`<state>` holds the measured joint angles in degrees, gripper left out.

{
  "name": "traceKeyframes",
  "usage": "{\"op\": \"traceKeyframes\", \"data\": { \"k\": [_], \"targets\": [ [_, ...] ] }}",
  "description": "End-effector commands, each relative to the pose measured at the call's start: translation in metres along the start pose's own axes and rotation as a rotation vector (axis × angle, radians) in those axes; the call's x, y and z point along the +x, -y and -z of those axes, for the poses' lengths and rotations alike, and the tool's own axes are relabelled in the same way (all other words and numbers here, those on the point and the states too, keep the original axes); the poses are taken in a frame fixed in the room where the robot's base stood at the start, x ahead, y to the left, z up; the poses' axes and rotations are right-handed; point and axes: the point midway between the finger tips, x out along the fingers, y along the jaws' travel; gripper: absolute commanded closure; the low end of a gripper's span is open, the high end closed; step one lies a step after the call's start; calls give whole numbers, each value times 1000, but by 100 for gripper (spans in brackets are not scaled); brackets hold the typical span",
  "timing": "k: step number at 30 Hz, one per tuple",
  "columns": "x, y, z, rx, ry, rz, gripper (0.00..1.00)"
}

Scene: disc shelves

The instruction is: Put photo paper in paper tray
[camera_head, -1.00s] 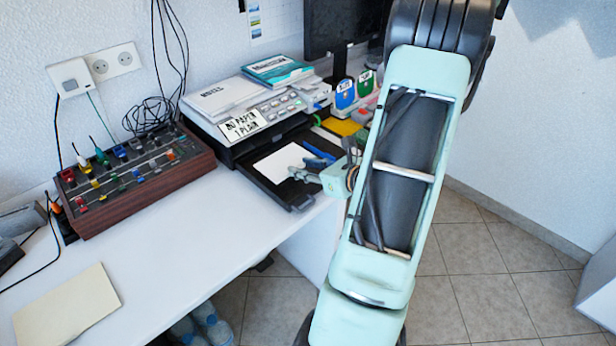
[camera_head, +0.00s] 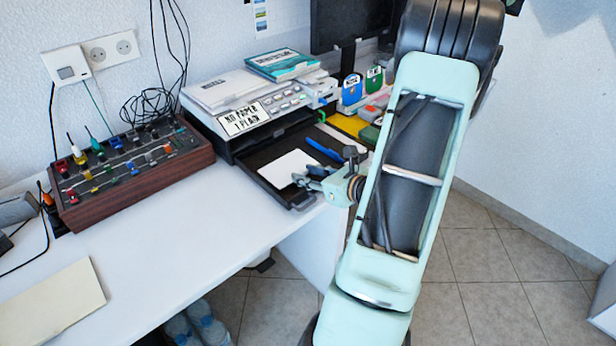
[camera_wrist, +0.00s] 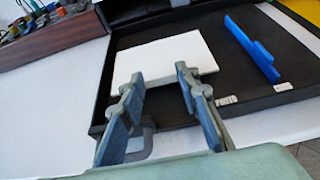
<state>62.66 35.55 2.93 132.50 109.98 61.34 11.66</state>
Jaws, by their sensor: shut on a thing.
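The photo paper (camera_head: 287,168), a white rectangular sheet or stack, is over the black paper tray (camera_head: 262,152) that extends from the printer's front. It also shows in the wrist view (camera_wrist: 165,55), flat-looking, at the tips of my gripper (camera_wrist: 156,78). My gripper (camera_head: 305,180) is at the paper's near edge, above the tray's front right corner, and is shut on the paper with its fingers a gap apart. The fingertips hide part of the edge. I cannot tell whether the paper touches the tray floor.
A blue bar (camera_wrist: 252,48) lies in the tray to the paper's right. The printer (camera_head: 255,105) bears a "NO PAPER 1 PLAIN" sign and books. A mixer (camera_head: 130,172) stands left; a cream sheet (camera_head: 50,305) lies on the desk. The desk middle is clear.

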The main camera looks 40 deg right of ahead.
Motion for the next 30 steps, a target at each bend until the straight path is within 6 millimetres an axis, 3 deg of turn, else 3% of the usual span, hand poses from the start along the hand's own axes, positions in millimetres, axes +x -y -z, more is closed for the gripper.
{"op": "traceKeyframes", "data": {
  "k": [19,20,21,24,30],
  "targets": [
    [4,0,10,-1,1,0,94],
    [4,0,10,-1,0,0,69],
    [4,0,10,-1,0,0,65],
    [4,0,10,0,0,0,54],
    [4,0,10,0,0,0,53]
  ]
}}
